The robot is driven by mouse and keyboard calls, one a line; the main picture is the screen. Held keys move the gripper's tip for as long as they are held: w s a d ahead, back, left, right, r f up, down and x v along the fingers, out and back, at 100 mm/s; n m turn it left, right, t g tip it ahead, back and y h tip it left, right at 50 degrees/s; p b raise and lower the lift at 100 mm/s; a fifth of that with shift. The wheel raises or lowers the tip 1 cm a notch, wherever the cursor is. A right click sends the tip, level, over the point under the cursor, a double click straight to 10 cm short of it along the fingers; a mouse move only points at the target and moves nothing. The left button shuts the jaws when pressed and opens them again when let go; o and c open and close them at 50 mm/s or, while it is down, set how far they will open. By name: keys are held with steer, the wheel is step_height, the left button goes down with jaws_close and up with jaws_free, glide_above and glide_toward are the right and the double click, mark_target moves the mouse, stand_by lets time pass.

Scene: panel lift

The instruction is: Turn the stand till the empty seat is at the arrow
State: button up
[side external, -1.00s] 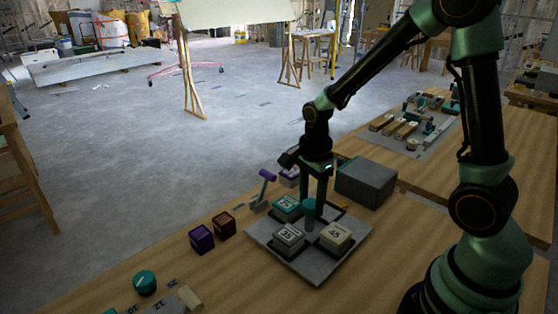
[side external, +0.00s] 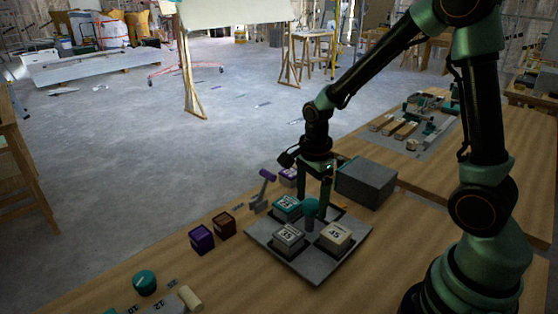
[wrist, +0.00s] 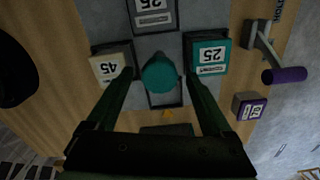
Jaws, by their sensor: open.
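The stand (side external: 318,271) is a grey square plate with seats around a round teal knob (side external: 311,207). A teal block (side external: 286,205), a grey block (side external: 289,237) and a cream block (side external: 335,237) sit in three seats. The wrist view shows the empty seat (wrist: 165,100) on the side nearest my gripper's palm. A small yellow mark (wrist: 167,113), perhaps the arrow, lies just beyond that seat. My gripper (wrist: 160,76) is open, pointing down, with its fingers on either side of the knob and gaps visible. The fingers partly hide the cream and teal blocks' edges in the wrist view.
Purple (side external: 201,238) and brown (side external: 224,223) blocks are at left. A teal knob (side external: 145,282) is at the front left.

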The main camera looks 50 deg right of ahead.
step_height(320, 180, up, 12)
stand_by(0.6)
steer(key=shift+r, duration=0.1)
steer(key=s+a+r+n+t, duration=0.1)
steer(key=s+r+n+t, duration=0.1)
steer(key=n, duration=0.8)
steer(key=s+a+r+n+t, duration=0.2)
steer(key=s+n+t, duration=0.1)
steer(key=n, duration=0.7)
steer(key=shift+s+r+n+t, duration=0.2)
steer(key=shift+s+n+t, duration=0.1)
steer(key=shift+s, duration=0.45)
